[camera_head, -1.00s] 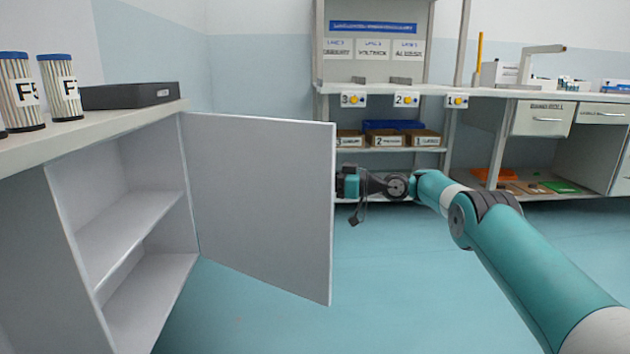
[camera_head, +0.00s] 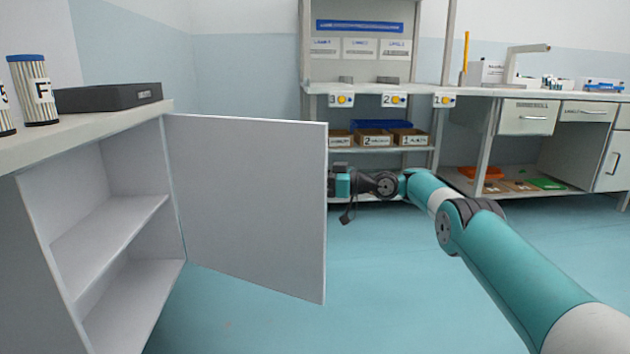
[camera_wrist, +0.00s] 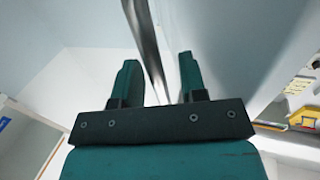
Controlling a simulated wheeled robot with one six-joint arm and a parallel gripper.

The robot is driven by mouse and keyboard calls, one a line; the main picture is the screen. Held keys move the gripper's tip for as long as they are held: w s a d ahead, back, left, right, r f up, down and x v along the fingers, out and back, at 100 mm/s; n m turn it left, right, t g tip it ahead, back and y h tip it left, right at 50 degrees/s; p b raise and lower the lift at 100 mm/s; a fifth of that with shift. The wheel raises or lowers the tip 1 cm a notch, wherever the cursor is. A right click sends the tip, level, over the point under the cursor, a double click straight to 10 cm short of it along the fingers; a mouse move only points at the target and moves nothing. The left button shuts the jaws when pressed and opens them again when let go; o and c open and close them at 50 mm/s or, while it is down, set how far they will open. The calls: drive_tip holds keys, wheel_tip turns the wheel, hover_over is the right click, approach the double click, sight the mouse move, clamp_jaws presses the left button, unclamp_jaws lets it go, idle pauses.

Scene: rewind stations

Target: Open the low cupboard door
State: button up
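The low cupboard (camera_head: 92,225) stands at the left in the head view. Its grey door (camera_head: 250,210) stands wide open, showing two shelf spaces inside. My gripper's body (camera_head: 342,185) shows just past the door's free edge; its fingers are hidden behind the door there. In the wrist view my gripper (camera_wrist: 158,68) has its two teal fingers apart. A shiny metal bar (camera_wrist: 146,40), which looks like the door handle, runs between the fingers. Gaps show on both sides of the bar, and I cannot tell whether either finger touches it.
A dark box (camera_head: 108,97) and striped canisters (camera_head: 35,90) stand on the cupboard's top. A shelf station with cardboard bins (camera_head: 373,138) stands at the back, and a workbench with drawers (camera_head: 528,117) at the right. The teal floor (camera_head: 400,290) between is clear.

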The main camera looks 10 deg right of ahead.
drive_tip(key=p+v, duration=0.2)
drive_tip(key=v, duration=0.5)
drive_tip(key=shift+d+p, duration=0.3)
drive_tip(key=shift+p, duration=0.05)
drive_tip(key=shift+s, duration=0.1)
drive_tip(key=shift+c, duration=0.3)
